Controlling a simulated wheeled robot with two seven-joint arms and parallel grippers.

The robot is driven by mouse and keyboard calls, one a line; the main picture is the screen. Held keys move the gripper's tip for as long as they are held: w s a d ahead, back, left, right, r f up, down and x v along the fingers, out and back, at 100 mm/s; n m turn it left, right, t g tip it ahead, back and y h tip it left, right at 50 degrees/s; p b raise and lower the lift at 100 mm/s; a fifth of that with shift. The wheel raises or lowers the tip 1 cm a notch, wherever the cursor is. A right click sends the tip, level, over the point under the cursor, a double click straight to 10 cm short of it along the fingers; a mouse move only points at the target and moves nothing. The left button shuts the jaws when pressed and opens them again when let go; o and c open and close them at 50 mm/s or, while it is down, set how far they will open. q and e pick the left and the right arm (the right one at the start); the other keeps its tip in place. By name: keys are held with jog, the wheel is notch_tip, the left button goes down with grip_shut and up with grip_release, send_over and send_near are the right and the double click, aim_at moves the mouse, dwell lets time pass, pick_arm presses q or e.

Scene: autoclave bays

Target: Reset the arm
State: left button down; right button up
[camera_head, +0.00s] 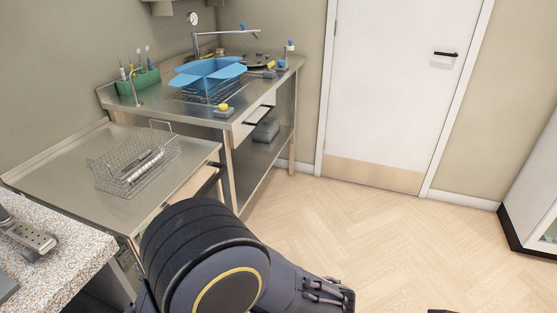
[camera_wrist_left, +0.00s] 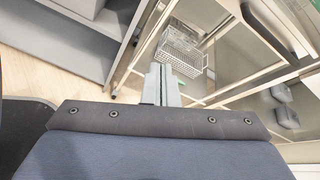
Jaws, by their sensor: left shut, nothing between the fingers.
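My left arm (camera_head: 205,255) is folded in the lower middle of the head view, in front of the steel tables. My left gripper (camera_wrist_left: 163,70) shows in the left wrist view with its two fingers together and nothing between them. It is apart from the furniture. Its fingertips cannot be made out clearly in the head view. My right gripper is not seen.
A wire basket (camera_head: 110,176) stands on the lower steel table (camera_head: 60,165). Behind it a steel bench holds a blue tray (camera_head: 207,75) and green rack (camera_head: 138,82). A speckled counter (camera_head: 75,240) is left. Floor (camera_head: 390,240) before the white door (camera_head: 385,90) is clear.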

pick_arm(q)
jog(key=s+a+r+n+g+h, duration=0.3)
jog(key=s+a+n+g+h, duration=0.3)
jog(key=s+a+n+h, duration=0.4)
notch_tip(320, 180, up, 17)
jog(key=s+a+n+t+h+p, duration=0.2)
jog(key=n+t+h+p, duration=0.3)
jog(key=n+p, duration=0.3)
jog(key=t+p, duration=0.1)
jog(key=p, duration=0.3)
jog(key=shift+a+r+n+t+h+p, duration=0.2)
jog(key=shift+a+n+t+h+p, duration=0.1)
jog(key=shift+t+h+p, duration=0.1)
